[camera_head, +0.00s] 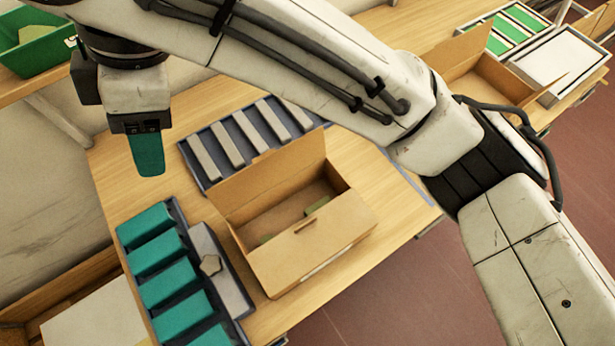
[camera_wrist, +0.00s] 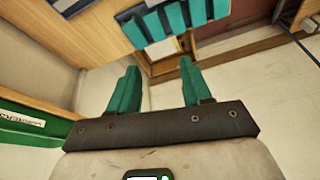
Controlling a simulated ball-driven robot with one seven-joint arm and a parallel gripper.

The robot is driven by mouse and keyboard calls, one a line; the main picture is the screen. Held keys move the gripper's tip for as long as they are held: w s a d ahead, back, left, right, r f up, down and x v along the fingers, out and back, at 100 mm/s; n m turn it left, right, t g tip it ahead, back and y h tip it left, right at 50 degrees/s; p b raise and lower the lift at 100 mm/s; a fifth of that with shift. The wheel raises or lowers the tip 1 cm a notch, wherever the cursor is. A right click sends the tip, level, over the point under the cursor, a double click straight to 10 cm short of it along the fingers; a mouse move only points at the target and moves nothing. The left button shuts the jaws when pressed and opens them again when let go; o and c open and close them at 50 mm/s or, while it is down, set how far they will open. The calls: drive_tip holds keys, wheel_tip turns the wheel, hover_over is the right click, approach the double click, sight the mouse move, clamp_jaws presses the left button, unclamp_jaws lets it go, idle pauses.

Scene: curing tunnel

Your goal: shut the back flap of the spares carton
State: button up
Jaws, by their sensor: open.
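The open cardboard carton (camera_head: 250,270) stands on the wooden table, in the middle of the head view. Its back flap (camera_head: 265,172) stands raised along the far edge. A panel with a slot (camera_head: 330,238) shows at the front; I cannot tell if it is a wall or a folded-out flap. Small greenish pieces (camera_head: 318,206) lie inside. My gripper (camera_head: 148,170) hangs in the air left of the carton and apart from it, teal fingers pointing down. In the wrist view its two fingers (camera_wrist: 157,75) are spread with nothing between them. The carton cannot be made out there.
A tray of grey bars (camera_head: 228,142) lies right behind the flap. Teal blocks (camera_head: 168,286) in a dark rack and a grey plate (camera_head: 230,284) with a star-shaped piece stand to the left. Another open carton (camera_head: 492,80) is at upper right. A green bin (camera_head: 35,55) is at upper left.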

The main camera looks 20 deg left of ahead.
drive_tip(key=w+d+f+m+t+y, duration=0.3)
drive_tip(key=w+d+f+m+y, duration=0.45)
drive_tip(key=w+m, duration=0.3)
drive_tip(key=w+d+f+m+t+h, duration=0.1)
drive_tip(key=w+d+f+m+t, duration=0.2)
drive_tip(key=d, duration=0.4)
drive_tip(key=w+d+f+m+t+h, duration=0.1)
drive_tip(key=d+f+m, duration=0.2)
drive_tip(key=d+f, duration=0.35)
drive_tip(key=s+d+f+m+h, duration=0.2)
drive_tip(key=s+d+f, duration=0.2)
drive_tip(key=d, duration=0.4)
drive_tip(key=s+d+f+m+h, duration=0.2)
drive_tip(key=s+d+f, duration=0.3)
drive_tip(key=d, duration=0.3)
drive_tip(key=s+d+f+m+h, duration=0.2)
drive_tip(key=s+d+f+m, duration=0.2)
drive_tip(key=d, duration=0.4)
drive_tip(key=shift+s+d+f+h+b, duration=0.2)
drive_tip(key=shift+s+f+h+b, duration=0.15)
drive_tip(key=shift+s+f, duration=0.2)
